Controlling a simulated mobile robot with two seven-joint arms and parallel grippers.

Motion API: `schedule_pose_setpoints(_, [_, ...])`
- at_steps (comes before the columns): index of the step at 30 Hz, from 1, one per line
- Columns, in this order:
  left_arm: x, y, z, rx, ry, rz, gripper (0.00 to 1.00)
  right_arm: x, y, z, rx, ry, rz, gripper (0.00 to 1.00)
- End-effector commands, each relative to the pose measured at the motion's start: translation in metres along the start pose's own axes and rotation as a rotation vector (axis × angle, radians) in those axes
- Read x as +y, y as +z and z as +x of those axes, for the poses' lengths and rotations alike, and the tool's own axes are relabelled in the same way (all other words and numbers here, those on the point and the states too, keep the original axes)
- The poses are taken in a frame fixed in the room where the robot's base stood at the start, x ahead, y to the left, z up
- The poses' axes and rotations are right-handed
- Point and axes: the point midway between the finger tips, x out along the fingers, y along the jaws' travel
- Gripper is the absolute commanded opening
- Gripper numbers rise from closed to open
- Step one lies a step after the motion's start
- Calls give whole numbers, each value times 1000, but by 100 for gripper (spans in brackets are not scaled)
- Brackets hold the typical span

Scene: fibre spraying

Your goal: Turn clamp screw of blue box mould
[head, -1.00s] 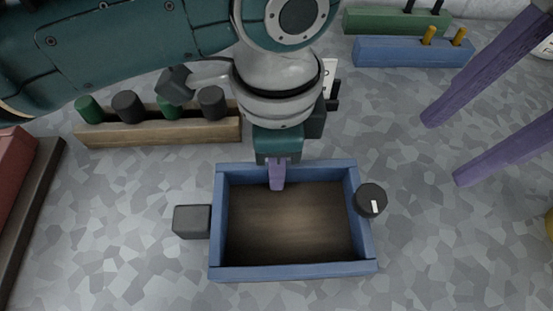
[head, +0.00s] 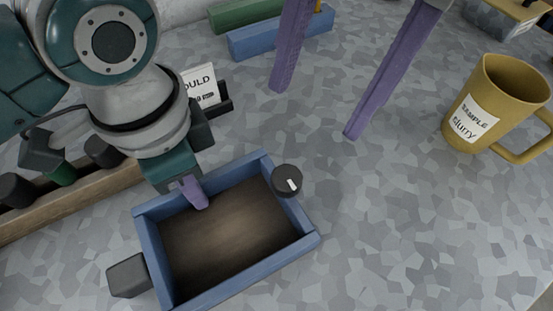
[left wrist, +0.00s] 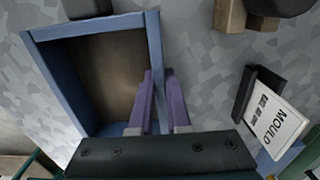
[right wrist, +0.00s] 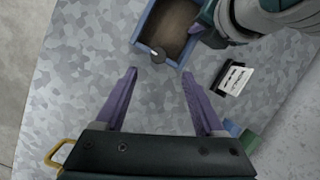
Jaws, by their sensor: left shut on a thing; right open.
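The blue box mould (head: 281,259) sits on the speckled table, open at the top with a brown bottom. Its clamp screw (head: 287,180), a dark round knob with a white mark, is on the mould's right side. The knob also shows in the right wrist view (right wrist: 158,56). My left gripper (head: 192,192) is shut on the mould's back wall; in the left wrist view its purple fingers (left wrist: 160,105) straddle that wall. My right gripper (head: 315,110) is open and empty, apart from the knob; its spread fingers show in the right wrist view (right wrist: 158,85).
A yellow mug (head: 490,105) labelled slurry stands at the right. A MOULD sign (head: 201,90) stands behind the mould. A wooden rack (head: 85,190) with dark and green knobs is at left. Blue (head: 270,38) and green (head: 245,12) blocks lie at the back. Table right of the mould is clear.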

Motion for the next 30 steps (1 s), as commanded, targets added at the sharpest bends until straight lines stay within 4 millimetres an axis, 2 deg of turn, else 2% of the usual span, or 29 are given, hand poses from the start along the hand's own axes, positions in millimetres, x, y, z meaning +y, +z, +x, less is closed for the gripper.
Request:
schedule_pose_setpoints(9, [0,0,0,1,0,0,0,-10,27,-8,115,129,-1061,71])
schedule_pose_setpoints(15, [0,0,0,1,0,0,0,-10,35,-11,137,258,-1611,71])
schedule_pose_setpoints(18, [0,0,0,1,0,0,0,-9,37,-12,134,307,-1781,71])
schedule_pose_setpoints(23, [0,0,0,1,0,0,0,-8,37,-10,126,346,-1909,71])
schedule_pose_setpoints(26, [0,0,0,1,0,0,0,-7,34,-1,123,350,-1924,71])
schedule_pose_setpoints(30, [0,0,0,1,0,0,0,-4,27,24,120,349,-1923,71])
